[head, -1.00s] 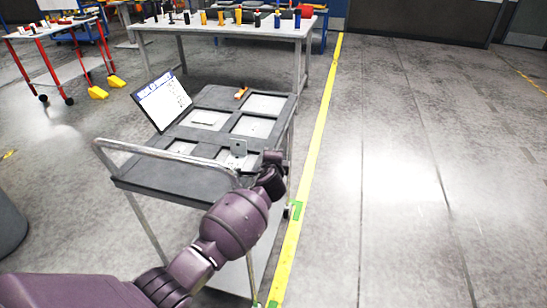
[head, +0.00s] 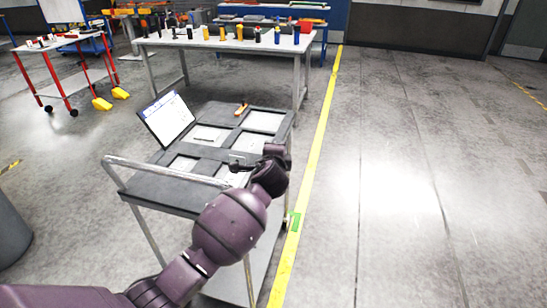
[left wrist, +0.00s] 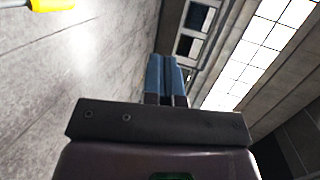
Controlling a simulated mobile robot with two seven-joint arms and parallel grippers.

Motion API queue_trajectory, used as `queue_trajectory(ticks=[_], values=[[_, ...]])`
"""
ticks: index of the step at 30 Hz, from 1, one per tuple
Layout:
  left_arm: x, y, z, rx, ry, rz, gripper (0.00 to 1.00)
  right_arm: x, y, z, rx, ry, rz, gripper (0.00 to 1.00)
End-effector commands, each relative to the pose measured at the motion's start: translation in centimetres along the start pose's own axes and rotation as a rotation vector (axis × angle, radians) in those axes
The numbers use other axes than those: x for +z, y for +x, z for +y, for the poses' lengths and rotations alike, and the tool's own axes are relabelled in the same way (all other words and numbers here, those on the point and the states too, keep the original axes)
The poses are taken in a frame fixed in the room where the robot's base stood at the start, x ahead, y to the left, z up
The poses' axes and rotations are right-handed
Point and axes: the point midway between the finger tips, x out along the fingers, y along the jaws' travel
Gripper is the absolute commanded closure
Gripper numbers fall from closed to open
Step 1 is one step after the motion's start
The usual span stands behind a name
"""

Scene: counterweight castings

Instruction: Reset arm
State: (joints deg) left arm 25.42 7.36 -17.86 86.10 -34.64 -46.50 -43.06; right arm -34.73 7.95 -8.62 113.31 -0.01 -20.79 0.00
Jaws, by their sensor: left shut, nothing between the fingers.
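My left arm comes in from the lower left in the head view. Its wrist is over the right side of a grey cart (head: 165,190). My left gripper (head: 238,165) points left there, small and dark above the cart's compartments. In the left wrist view its two blue fingers (left wrist: 167,60) are pressed together with nothing between them. Behind them are concrete floor and bright panels. My right gripper is in neither view.
The cart's top holds a tilted white sheet or screen (head: 167,118), recessed compartments and a small orange item (head: 241,108). A metal-legged table (head: 205,46) with several coloured items stands behind. Floor right of the yellow line (head: 316,155) is clear.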

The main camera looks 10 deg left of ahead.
Motion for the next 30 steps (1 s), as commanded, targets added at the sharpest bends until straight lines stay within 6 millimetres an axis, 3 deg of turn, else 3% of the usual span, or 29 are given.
queue_trajectory(ticks=[17,20,26,30], values=[[-0.1,-0.3,-0.5,-0.003,-0.037,0.004,1.00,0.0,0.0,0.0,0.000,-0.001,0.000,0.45],[-0.7,-0.4,-0.8,-0.015,-0.123,0.038,1.00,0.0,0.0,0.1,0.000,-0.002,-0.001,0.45],[-2.4,-1.8,-3.8,-0.060,-0.421,0.186,1.00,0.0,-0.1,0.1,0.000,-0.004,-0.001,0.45],[-2.0,-3.4,-3.2,-0.044,-0.652,0.275,1.00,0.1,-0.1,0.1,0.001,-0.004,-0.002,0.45]])
